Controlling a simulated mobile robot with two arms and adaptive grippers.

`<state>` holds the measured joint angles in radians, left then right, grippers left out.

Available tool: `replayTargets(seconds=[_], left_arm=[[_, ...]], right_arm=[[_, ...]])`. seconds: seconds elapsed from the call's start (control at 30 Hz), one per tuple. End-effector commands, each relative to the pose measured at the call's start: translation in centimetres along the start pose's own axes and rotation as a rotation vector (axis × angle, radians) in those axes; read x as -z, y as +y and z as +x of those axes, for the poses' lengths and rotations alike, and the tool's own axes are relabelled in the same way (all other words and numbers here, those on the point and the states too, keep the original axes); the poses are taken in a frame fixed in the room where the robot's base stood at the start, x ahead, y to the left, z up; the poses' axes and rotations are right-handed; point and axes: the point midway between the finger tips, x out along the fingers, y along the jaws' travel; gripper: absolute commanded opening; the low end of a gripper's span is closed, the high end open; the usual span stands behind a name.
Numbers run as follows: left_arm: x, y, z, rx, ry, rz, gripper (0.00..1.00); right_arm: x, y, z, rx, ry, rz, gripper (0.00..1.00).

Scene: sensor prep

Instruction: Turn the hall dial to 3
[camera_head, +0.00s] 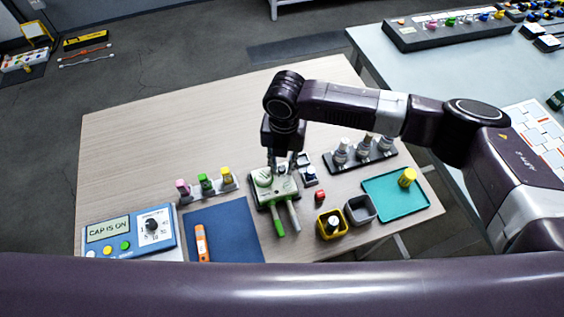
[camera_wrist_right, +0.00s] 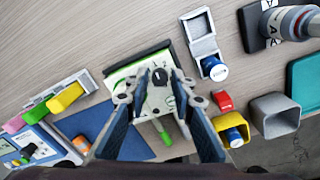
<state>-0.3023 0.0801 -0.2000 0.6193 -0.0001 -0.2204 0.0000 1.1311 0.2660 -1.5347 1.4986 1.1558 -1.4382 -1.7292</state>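A white and green device (camera_head: 283,188) sits on the wooden table under my right gripper. It also shows in the right wrist view (camera_wrist_right: 128,80), where a small black knob (camera_wrist_right: 160,77) stands on its top. My right gripper (camera_head: 283,168) points down at this device. In the right wrist view its fingertips (camera_wrist_right: 161,84) are apart, one on each side of the knob; I cannot tell whether they touch it. A blue box (camera_head: 130,233) at the front left has another black dial (camera_head: 152,225) and a screen reading "CAP IS ON". My left gripper is not in view.
A blue mat (camera_head: 232,215) with an orange tool (camera_head: 202,243) lies left of the device. A yellow cup (camera_head: 322,234), a grey cup (camera_head: 371,215), a red block (camera_head: 320,195) and a teal tray (camera_head: 384,205) are to the right. The back left of the table is clear.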

Motion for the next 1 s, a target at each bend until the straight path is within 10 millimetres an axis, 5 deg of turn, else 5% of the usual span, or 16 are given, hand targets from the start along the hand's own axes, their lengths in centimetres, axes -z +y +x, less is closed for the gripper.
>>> replayTargets(seconds=[0.2,0.43,1.0], left_arm=[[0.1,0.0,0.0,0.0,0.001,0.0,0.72],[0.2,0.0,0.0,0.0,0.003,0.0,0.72],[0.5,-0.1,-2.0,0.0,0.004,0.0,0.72]], right_arm=[[0.0,0.0,0.1,0.0,0.0,0.0,0.23],[0.0,0.0,0.1,0.0,0.0,0.001,0.0],[0.0,0.0,-0.3,0.0,-0.001,0.156,0.0]])
